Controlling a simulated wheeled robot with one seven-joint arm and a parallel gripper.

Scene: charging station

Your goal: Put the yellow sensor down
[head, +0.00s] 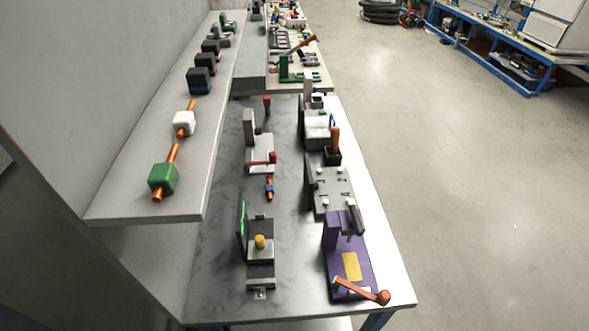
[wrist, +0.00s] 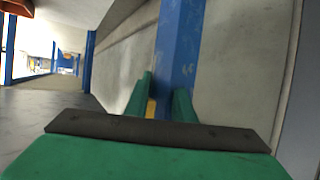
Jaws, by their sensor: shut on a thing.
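My gripper (wrist: 163,95) shows only in the wrist view, with its two green fingers close together. Between them is a narrow strip of the yellow sensor (wrist: 151,108); most of it is hidden by the fingers and the dark gripper body. Beyond the fingertips is a blue post (wrist: 180,45) against a pale wall; I cannot tell how far off it is. The head view shows neither my gripper nor the held sensor.
A shelf (head: 110,208) at left holds green, white and dark blocks.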

